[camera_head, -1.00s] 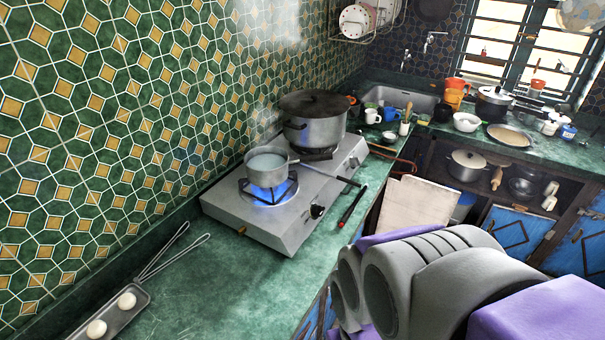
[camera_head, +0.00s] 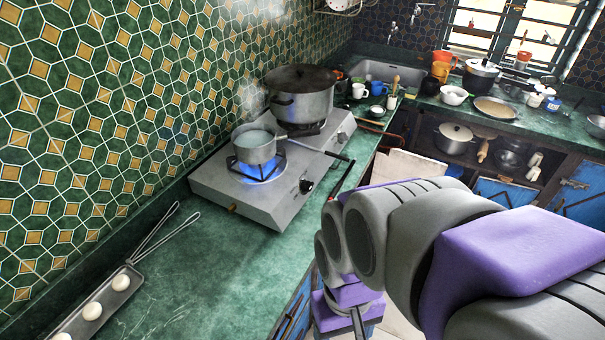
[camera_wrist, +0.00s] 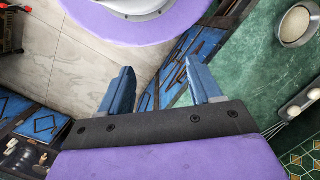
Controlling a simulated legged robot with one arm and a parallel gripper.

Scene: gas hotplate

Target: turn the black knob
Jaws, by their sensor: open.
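The silver gas hotplate (camera_head: 240,200) stands on the green counter in the head view. A black knob (camera_head: 306,186) is on its front side near the lit burner. Another dark knob (camera_head: 342,138) is farther back on the same side. My gripper (camera_wrist: 162,84) shows in the wrist view with two blue fingers spread wide and nothing between them. It is apart from the hotplate, and neither knob is seen in the wrist view. In the head view my arm fills the lower right, and the fingers cannot be made out there.
A small pot (camera_head: 255,148) sits over the blue flame. A large lidded pot (camera_head: 302,98) stands on the rear burner. A black-and-red stick-like item (camera_head: 342,180) lies beside the hotplate. A tray with eggs (camera_head: 92,311) is at the lower left. The counter (camera_head: 200,265) between is clear.

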